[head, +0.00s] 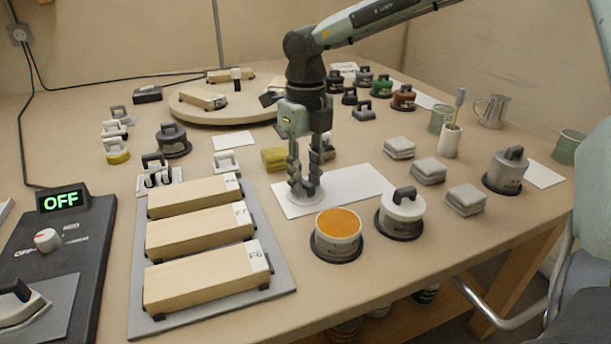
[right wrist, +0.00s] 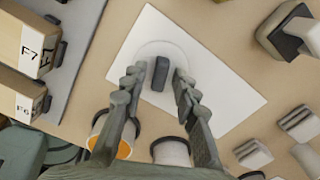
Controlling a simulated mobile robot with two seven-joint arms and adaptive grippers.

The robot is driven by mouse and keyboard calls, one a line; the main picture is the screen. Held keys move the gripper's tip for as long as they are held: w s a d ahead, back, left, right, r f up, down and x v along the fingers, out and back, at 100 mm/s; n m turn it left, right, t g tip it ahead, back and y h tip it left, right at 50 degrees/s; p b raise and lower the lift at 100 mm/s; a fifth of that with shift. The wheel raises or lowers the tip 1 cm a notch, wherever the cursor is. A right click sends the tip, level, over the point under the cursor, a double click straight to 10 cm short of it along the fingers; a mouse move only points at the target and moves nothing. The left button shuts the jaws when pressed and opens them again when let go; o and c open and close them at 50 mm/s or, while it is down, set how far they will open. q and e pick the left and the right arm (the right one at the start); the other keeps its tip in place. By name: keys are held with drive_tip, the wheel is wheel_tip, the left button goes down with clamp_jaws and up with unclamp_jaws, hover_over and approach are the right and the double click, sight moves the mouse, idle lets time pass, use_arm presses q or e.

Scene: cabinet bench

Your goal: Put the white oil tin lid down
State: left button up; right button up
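The white oil tin lid (head: 296,200) lies flat on a white sheet (head: 350,187) in the middle of the bench, its dark grip bar upward. The lid also shows in the right wrist view (right wrist: 156,50), with its bar (right wrist: 161,73) between my fingers. My right gripper (head: 305,182) points down over the lid. Its fingers stand either side of the bar, with narrow gaps visible, so it looks open. An open tin with orange contents (head: 338,225) stands in front of the sheet. My left gripper is not in view.
A white lidded tin (head: 402,207) stands right of the open tin. Stacked grey pads (head: 429,170) and a grey lidded tin (head: 506,170) are further right. Wooden blocks on a grey tray (head: 275,285) stand left. The sheet's right part is bare.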

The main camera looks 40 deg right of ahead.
sight(305, 181)
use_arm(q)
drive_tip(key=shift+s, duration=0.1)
use_arm(e)
drive_tip(key=shift+r, duration=0.1)
drive_tip(key=shift+w+r, duration=0.15)
drive_tip(key=shift+r, duration=0.65)
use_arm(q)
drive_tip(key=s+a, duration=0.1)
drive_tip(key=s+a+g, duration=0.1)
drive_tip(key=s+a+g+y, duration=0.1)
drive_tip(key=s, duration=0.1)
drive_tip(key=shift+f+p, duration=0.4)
use_arm(e)
wheel_tip(305, 181, up, 10)
drive_tip(key=shift+r, duration=0.25)
